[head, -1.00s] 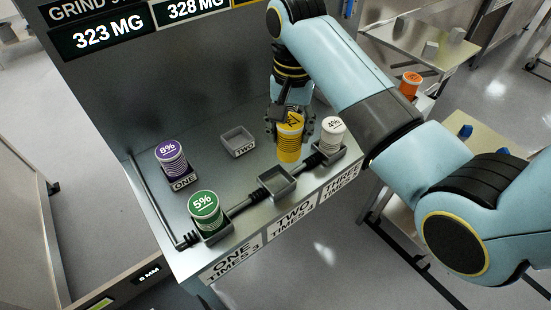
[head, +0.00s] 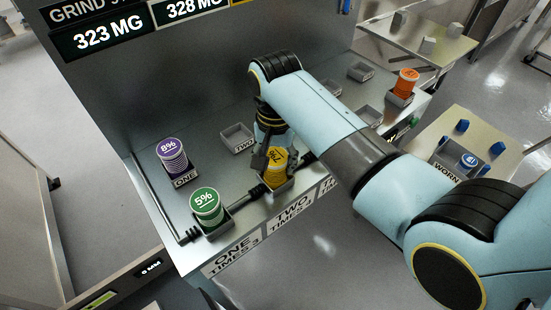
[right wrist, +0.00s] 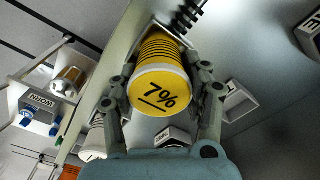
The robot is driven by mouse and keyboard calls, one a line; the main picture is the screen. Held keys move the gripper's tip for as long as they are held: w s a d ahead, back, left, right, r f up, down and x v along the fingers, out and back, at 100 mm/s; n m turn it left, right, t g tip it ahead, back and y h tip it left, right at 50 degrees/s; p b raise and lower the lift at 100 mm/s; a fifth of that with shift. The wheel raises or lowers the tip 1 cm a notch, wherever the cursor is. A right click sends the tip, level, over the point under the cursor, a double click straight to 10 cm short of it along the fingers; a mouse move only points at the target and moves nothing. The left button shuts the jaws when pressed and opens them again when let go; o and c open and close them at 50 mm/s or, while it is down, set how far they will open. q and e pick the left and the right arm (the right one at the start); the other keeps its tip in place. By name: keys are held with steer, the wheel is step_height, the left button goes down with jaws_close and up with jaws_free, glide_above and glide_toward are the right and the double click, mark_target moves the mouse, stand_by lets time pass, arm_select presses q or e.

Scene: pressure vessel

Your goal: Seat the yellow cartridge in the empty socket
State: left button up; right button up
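The yellow cartridge (head: 277,170), marked 7%, is at the middle socket (head: 271,190) of the front row, between the green cartridge (head: 207,205) and the arm. Its lower end is at or inside the socket; how deep I cannot tell. It also shows in the right wrist view (right wrist: 160,82), its labelled end towards the camera, with socket edges behind its far end. My right gripper (head: 273,158) has its fingers on both sides of it and appears closed on it; the fingers show in the right wrist view (right wrist: 163,88). My left gripper is out of view.
A purple cartridge (head: 172,155) stands in holder ONE. The holder TWO (head: 237,138) behind is empty. An orange cartridge (head: 405,82) stands at the far right. A rail runs along the bench's left edge.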

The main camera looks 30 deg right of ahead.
steer(key=o, duration=0.4)
steer(key=shift+o, duration=0.2)
step_height(320, 180, up, 11)
steer(key=shift+r+b, duration=0.1)
steer(key=shift+b, duration=0.65)
steer(key=shift+r, duration=0.55)
